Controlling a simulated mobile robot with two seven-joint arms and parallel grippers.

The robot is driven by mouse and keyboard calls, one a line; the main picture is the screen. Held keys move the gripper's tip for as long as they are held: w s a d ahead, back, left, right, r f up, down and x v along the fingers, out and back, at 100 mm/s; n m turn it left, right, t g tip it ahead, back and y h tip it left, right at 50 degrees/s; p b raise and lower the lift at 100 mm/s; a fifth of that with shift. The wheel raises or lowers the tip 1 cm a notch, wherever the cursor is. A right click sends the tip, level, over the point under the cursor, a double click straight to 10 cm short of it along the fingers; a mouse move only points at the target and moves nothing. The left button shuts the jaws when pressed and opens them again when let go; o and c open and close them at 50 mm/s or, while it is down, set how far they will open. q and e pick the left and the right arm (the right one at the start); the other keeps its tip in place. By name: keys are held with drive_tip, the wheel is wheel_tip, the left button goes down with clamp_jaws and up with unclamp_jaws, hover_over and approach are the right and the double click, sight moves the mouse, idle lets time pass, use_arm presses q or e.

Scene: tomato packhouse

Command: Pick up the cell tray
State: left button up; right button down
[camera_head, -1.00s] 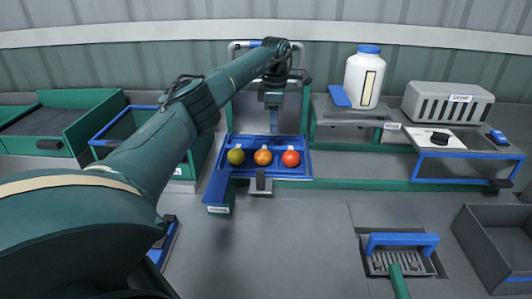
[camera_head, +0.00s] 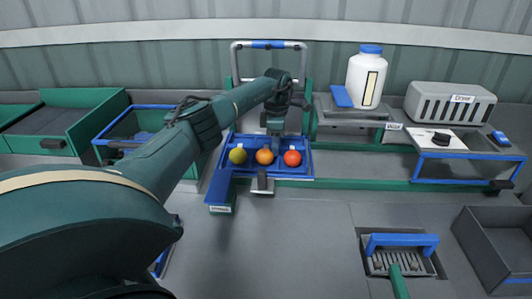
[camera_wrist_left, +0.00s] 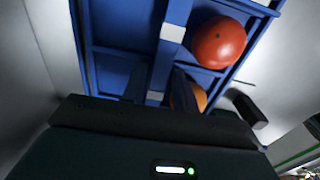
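The blue cell tray (camera_head: 309,164) sits on the grey bench and holds a row of three tomatoes: yellow-green (camera_head: 238,155), orange (camera_head: 264,156) and red (camera_head: 292,158). My left gripper (camera_head: 275,143) points down at the tray, behind and between the orange and red tomatoes. In the left wrist view, its two dark fingers (camera_wrist_left: 160,88) stand apart on either side of a blue divider of the tray (camera_wrist_left: 100,60). Contact with the divider is not clear. The red tomato (camera_wrist_left: 218,42) is beside the fingers; the orange one (camera_wrist_left: 188,95) is partly hidden. My right gripper is not in view.
A blue-and-grey frame (camera_head: 268,44) stands behind the tray. A green-and-blue block (camera_head: 220,191) and a grey clip (camera_head: 262,184) are at its front. A white bottle (camera_head: 366,78) and a dryer (camera_head: 449,104) stand back right. The bench centre is clear.

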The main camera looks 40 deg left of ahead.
use_arm(q)
drive_tip(key=shift+f, duration=0.1)
clamp_jaws()
idle(0.3)
